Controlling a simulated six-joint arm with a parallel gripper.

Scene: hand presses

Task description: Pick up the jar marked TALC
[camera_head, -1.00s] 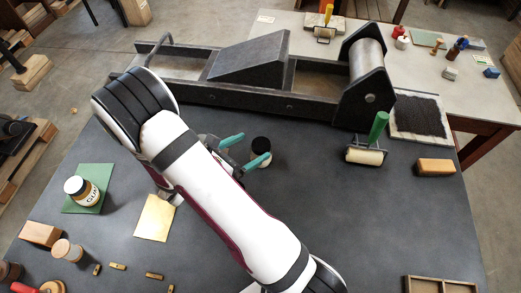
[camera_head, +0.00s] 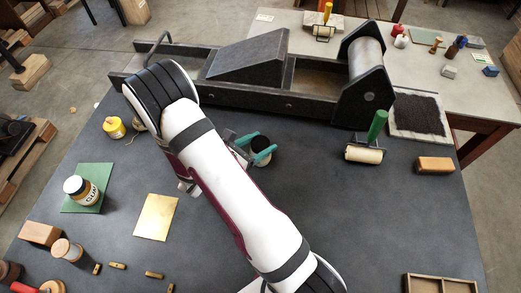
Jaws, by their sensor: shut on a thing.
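A small pale jar with a black top (camera_head: 264,161) stands on the dark bench, right of my forearm. No lettering on it can be read from here, so I cannot tell whether it is marked TALC. My gripper (camera_head: 260,147) has its teal fingers on either side of this jar, close under the black top, and is shut on it. The jar looks upright. I cannot tell whether its base touches the bench. Part of the gripper is hidden by my white arm.
The press (camera_head: 290,101) stands behind the gripper. A green-handled roller (camera_head: 366,153) and a wooden block (camera_head: 435,165) lie to the right.

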